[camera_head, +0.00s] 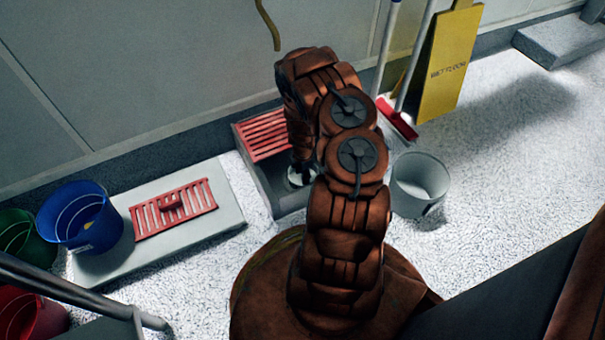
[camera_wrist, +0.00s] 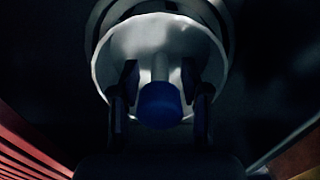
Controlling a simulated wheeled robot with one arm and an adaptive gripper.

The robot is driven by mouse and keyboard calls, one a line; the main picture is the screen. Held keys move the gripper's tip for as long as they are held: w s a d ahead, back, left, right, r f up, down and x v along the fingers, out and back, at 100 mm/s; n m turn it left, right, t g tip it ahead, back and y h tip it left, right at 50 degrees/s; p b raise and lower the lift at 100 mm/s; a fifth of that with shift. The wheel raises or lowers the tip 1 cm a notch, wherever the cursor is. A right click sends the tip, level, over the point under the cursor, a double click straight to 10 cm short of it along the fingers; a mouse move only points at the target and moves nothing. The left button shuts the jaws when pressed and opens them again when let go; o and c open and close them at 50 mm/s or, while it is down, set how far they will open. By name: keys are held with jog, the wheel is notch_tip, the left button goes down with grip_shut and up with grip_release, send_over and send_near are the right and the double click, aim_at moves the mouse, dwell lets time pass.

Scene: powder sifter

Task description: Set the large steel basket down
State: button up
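The steel basket shows in the wrist view as a pale round bowl (camera_wrist: 115,45) with a central post topped by a blue knob (camera_wrist: 160,104). In the head view a small part of the basket (camera_head: 301,177) shows below my arm, inside the dark drain pit (camera_head: 268,192). My gripper (camera_wrist: 160,78) has one finger on each side of the post, with a gap visible on both sides. It looks open around the post. In the head view my arm hides most of the gripper. A dark ring surrounds the bowl; I cannot tell whether the bowl rests in it.
A red grate (camera_head: 265,135) covers the pit's back part. Another red grate (camera_head: 172,208) lies on a pale slab (camera_head: 225,205) at left, beside a blue bucket (camera_head: 82,222). A grey bucket (camera_head: 420,186) stands right of my arm. A yellow sign (camera_head: 450,65) stands behind.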

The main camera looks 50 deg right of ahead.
jog(key=shift+o, duration=0.5)
jog(key=shift+r, duration=0.1)
notch_tip(320, 180, up, 11)
jog(key=p, duration=0.5)
jog(key=shift+r, duration=0.7)
jog(key=s+a+r+m+g, duration=0.15)
jog(key=a+r+m, duration=0.25)
jog(key=a+r, duration=0.75)
jog(key=s+a+r+m, duration=0.2)
jog(key=a+r+m, duration=0.2)
jog(key=a+r, duration=0.75)
jog(key=s+a+r+m+g, duration=0.1)
jog(key=s+a+r+m, duration=0.2)
jog(key=s+r, duration=0.4)
jog(key=s+a+r+m+g, duration=0.1)
jog(key=s+a+r+m, duration=0.2)
jog(key=s, duration=1)
jog(key=a+r, duration=0.3)
jog(key=r, duration=0.1)
jog(key=shift+s+a+r, duration=0.25)
jog(key=shift+s+r, duration=0.15)
